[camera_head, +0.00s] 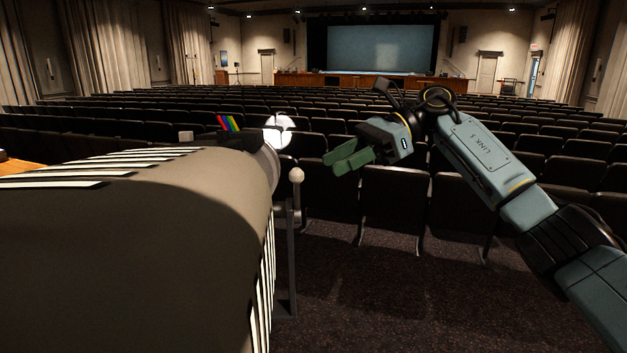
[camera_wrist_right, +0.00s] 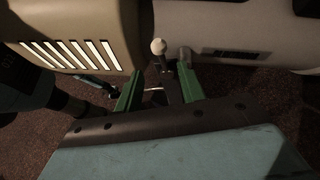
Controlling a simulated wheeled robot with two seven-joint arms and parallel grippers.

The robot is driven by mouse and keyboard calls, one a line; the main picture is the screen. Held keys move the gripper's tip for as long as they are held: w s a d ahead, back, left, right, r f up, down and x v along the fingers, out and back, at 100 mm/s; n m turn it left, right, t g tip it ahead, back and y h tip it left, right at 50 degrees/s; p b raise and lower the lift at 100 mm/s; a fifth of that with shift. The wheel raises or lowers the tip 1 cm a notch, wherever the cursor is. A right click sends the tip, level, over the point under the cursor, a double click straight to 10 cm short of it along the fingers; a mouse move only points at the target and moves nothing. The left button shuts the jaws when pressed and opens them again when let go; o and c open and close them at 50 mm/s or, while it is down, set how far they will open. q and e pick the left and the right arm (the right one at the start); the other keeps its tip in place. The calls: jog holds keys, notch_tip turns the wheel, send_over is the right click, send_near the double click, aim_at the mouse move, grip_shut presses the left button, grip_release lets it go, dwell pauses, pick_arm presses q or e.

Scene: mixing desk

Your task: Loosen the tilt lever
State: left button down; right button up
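The tilt lever (camera_head: 296,177) has a pale ball knob on a short stem, at the right side of the large beige projector housing (camera_head: 150,240). In the right wrist view the lever's knob (camera_wrist_right: 158,46) stands just beyond the fingertips, in line with the gap between them. My right gripper (camera_head: 332,164) has green fingers and is open and empty. In the head view it is to the right of the knob, pointing left towards it, with a visible gap. It also shows in the right wrist view (camera_wrist_right: 159,82). My left gripper is not in view.
A grey upright post (camera_head: 291,255) stands below the lever beside the housing's vents. A bright round lens (camera_head: 278,131) and a rainbow-striped part (camera_head: 229,124) are at the far end. Rows of dark seats (camera_head: 395,200) fill the hall. Dark carpet (camera_head: 390,300) shows at lower right.

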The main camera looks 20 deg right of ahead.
jog(key=v, duration=0.2)
jog(key=shift+d+r, duration=0.2)
jog(key=shift+d, duration=0.05)
jog(key=shift+f, duration=0.1)
